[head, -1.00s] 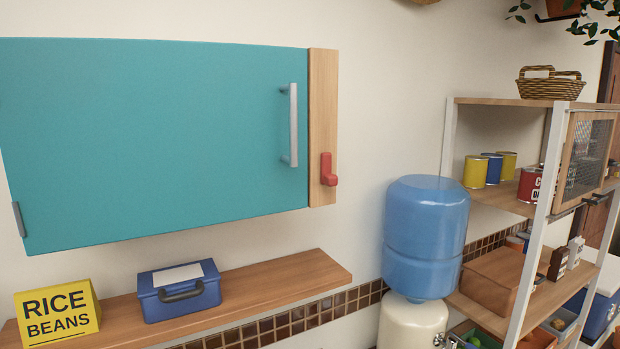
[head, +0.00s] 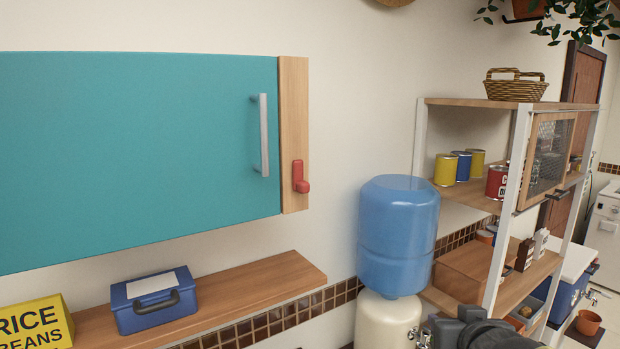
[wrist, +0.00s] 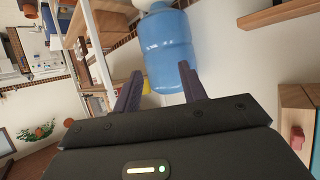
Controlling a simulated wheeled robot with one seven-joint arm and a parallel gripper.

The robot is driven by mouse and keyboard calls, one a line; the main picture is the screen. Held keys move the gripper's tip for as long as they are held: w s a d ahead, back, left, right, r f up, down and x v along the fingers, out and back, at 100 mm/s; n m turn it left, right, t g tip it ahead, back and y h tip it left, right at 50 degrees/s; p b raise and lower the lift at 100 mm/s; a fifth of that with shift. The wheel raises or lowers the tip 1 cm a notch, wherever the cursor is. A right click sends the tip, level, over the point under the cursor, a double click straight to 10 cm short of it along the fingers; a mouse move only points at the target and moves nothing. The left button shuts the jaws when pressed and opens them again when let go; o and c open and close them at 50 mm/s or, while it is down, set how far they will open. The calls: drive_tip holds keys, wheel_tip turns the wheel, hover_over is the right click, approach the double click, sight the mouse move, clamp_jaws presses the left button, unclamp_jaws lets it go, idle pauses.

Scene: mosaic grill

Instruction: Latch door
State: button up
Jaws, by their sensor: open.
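The teal cabinet door (head: 140,150) with a pale vertical handle (head: 263,135) lies flat against the wall cabinet, its free edge meeting the wooden side post (head: 294,110). A red latch (head: 299,177) sits on that post, its long part upright and a knob at its lower right. The latch also shows at the right edge of the wrist view (wrist: 297,138). My gripper (wrist: 158,75) is open and empty in the wrist view, apart from the latch and pointing toward the water bottle. In the head view only part of my arm shows at the bottom right.
A wooden wall shelf (head: 250,290) below the cabinet holds a blue box (head: 153,300) and a yellow rice and beans box (head: 38,322). A blue water bottle (head: 398,235) stands right of the cabinet, before a shelf rack (head: 470,103). The wall by the post is clear.

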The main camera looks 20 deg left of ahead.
sight(306, 186)
drive_tip(key=s+a+r+n+y+p, duration=0.1)
drive_tip(key=s+a+r+n+y, duration=0.2)
drive_tip(key=a+r, duration=0.4)
drive_tip(key=s+a+r+n+g+y+p, duration=0.1)
drive_tip(key=s+a+r+n+y, duration=0.2)
drive_tip(key=a+r+y, duration=0.4)
wheel_tip(306, 186, up, 7)
drive_tip(key=shift+f+n+y, duration=0.1)
drive_tip(key=shift+n+y, duration=0.5)
drive_tip(key=shift+n, duration=0.3)
drive_tip(key=shift+s+a, duration=0.1)
drive_tip(key=shift+a, duration=0.1)
drive_tip(key=p+x, duration=0.2)
drive_tip(key=x, duration=1.5)
drive_tip(key=shift+w+p, duration=0.25)
drive_tip(key=shift+p, duration=0.15)
clamp_jaws()
